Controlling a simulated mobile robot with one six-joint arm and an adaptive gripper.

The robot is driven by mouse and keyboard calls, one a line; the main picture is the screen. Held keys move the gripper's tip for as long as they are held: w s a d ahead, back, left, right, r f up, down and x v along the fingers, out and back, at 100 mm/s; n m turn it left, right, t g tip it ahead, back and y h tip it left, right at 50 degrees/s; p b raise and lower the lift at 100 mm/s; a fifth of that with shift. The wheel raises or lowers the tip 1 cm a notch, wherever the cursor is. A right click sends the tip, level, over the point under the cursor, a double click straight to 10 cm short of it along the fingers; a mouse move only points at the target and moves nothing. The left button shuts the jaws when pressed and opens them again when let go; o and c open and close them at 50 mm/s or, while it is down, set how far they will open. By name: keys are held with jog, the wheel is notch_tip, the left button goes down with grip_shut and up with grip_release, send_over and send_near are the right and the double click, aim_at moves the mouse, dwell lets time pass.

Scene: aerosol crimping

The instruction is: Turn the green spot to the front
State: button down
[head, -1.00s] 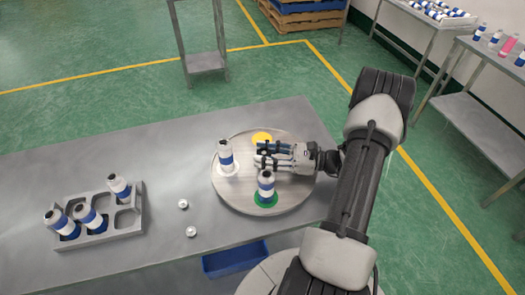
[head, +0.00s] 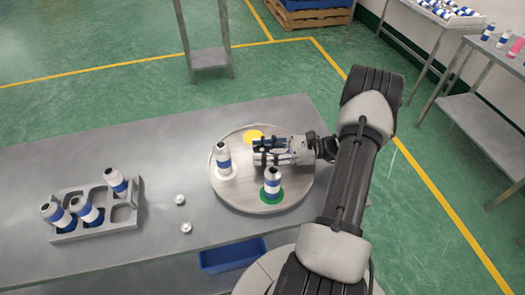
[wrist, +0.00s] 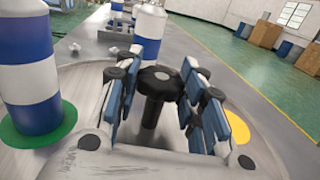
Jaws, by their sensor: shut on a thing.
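The round turntable (head: 298,184) sits at the right end of the metal table. Its green spot (head: 268,203) is on the near side, slightly right of centre, with a blue-and-white can (head: 272,180) standing on it. A white spot (head: 229,174) at the left carries another can (head: 223,157). The yellow spot (head: 253,132) at the back is bare. My gripper (head: 257,151) reaches in from the right over the turntable's middle. In the wrist view it is shut on a black knob (wrist: 155,76); the green spot (wrist: 30,142) is at left, the yellow spot (wrist: 237,122) at right.
A grey rack (head: 128,227) with several cans stands at the table's left. Two small silvery pieces (head: 180,199) lie between rack and turntable. A blue bin (head: 233,257) is below the table's near edge. Side tables stand at the far right.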

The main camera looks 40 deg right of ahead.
jog(key=c, duration=1)
grip_release()
jog(key=shift+d, duration=0.1)
jog(key=v, duration=1.1)
jog(key=shift+s+d, duration=0.3)
jog(key=shift+w+r, duration=0.1)
